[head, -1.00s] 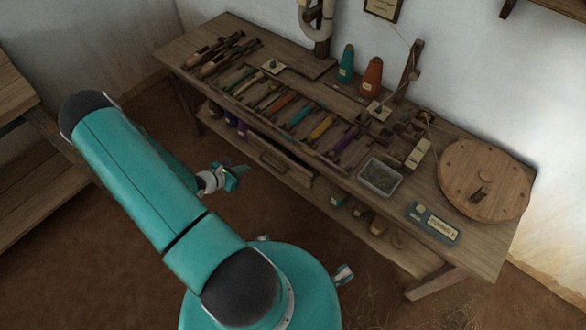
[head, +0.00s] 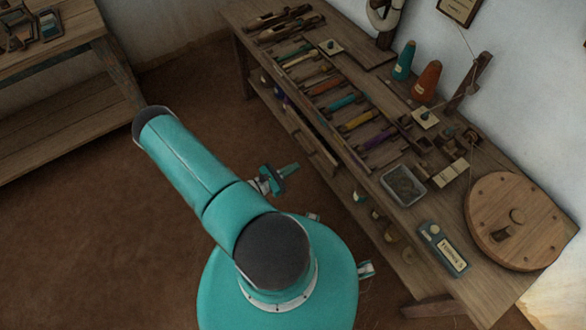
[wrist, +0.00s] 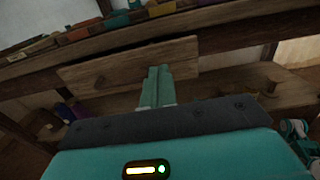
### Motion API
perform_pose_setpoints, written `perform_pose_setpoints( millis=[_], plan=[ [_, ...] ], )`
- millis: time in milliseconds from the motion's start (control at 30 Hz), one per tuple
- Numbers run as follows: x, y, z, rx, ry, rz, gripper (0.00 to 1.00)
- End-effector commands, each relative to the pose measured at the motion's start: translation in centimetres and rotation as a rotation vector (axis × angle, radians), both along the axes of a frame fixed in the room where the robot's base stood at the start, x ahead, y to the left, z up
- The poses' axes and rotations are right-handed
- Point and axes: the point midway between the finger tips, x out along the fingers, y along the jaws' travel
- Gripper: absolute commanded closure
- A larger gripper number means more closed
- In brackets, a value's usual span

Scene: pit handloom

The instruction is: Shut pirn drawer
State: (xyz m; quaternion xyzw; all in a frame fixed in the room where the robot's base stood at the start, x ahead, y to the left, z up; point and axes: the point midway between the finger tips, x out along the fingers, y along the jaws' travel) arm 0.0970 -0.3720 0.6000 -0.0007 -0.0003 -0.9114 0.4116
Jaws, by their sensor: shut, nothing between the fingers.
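The pirn drawer (head: 312,142) is a plain wooden drawer under the front edge of the workbench. In the head view its front seems to stand a little out from the bench; how far is hard to tell. In the wrist view the drawer front (wrist: 125,68) runs across the upper middle, with a small dark handle on its left half. My gripper (head: 285,174) is shut and empty, out in front of the bench, apart from the drawer in the head view. In the wrist view its fingertips (wrist: 158,72) overlap the drawer front's right half; contact cannot be told.
The workbench (head: 300,80) carries rows of coloured pirns, two cones, a grey tray (head: 403,185), a blue box (head: 443,248) and a round wooden wheel (head: 520,220). A lower shelf holds small items. Another wooden bench (head: 60,120) stands at left.

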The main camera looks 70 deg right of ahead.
Motion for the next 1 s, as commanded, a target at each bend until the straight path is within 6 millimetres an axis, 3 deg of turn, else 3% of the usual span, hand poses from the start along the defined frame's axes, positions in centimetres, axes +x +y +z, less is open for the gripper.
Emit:
perform_pose_setpoints(
  millis=[500, 1000],
  plan=[
    [-6.5, -7.0, 0.0, 0.001, -0.002, -0.003, 1.0],
    [-7.3, -7.8, 0.0, 0.001, -0.001, 0.001, 1.0]
  ],
)
